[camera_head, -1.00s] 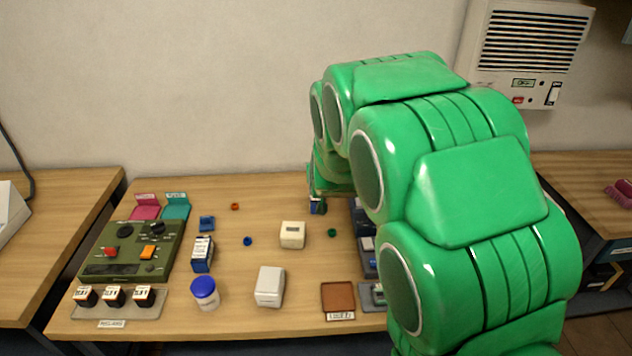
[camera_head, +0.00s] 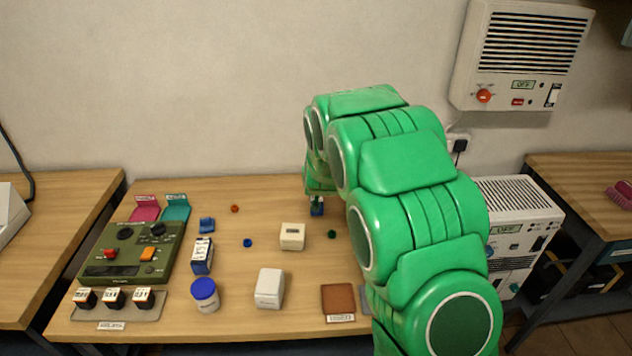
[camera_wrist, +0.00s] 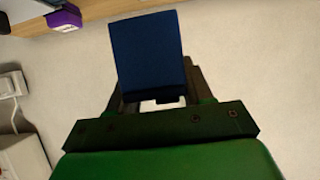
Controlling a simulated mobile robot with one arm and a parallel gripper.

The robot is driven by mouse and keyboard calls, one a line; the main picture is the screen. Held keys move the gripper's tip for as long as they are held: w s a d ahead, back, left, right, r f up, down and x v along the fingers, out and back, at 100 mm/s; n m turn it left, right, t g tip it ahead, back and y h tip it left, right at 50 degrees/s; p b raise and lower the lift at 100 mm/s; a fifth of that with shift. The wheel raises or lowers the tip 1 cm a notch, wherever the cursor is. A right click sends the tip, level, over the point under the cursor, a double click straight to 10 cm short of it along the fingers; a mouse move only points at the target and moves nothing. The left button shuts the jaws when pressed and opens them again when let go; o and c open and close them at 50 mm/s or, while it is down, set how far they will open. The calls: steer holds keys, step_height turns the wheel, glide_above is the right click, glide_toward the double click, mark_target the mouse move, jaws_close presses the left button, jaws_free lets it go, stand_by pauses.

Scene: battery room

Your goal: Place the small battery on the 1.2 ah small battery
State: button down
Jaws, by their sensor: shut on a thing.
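My gripper (camera_head: 316,198) is at the back middle of the wooden table, largely hidden behind my green arm. It is shut on a small dark blue battery (camera_head: 317,210), which shows as a blue block (camera_wrist: 148,50) between the fingers in the wrist view. I cannot read a label on it. Three small black batteries with white tops, one of them this battery (camera_head: 144,297), stand in a row on a grey tray (camera_head: 75,314) at the front left, far from my gripper. Their printed values are too small to read.
A green tester (camera_head: 125,272), a blue-and-white box (camera_head: 202,256), a blue-lidded jar (camera_head: 206,294), two pale blocks (camera_head: 292,236) (camera_head: 270,288) and a brown pad (camera_head: 338,298) stand on the table. Small caps lie between them. My arm hides the table's right side.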

steer(key=shift+w+f, duration=0.85)
steer(key=shift+f, duration=0.1)
steer(key=shift+a+f, duration=0.1)
steer(key=shift+f, duration=1.55)
steer(key=shift+f, duration=0.3)
steer(key=shift+c, duration=2.3)
jaws_free()
steer(key=shift+r, duration=0.4)
steer(key=s+d+r+g, duration=0.3)
steer(key=s+r, duration=0.3)
steer(key=s, duration=1.4)
steer(key=s+d+r+g, duration=0.3)
steer(key=s+r+g, duration=0.3)
steer(key=s, duration=1.5)
steer(key=s+d+r+g, duration=0.3)
steer(key=s+r+g, duration=0.2)
steer(key=s, duration=1.6)
steer(key=shift+r, duration=0.65)
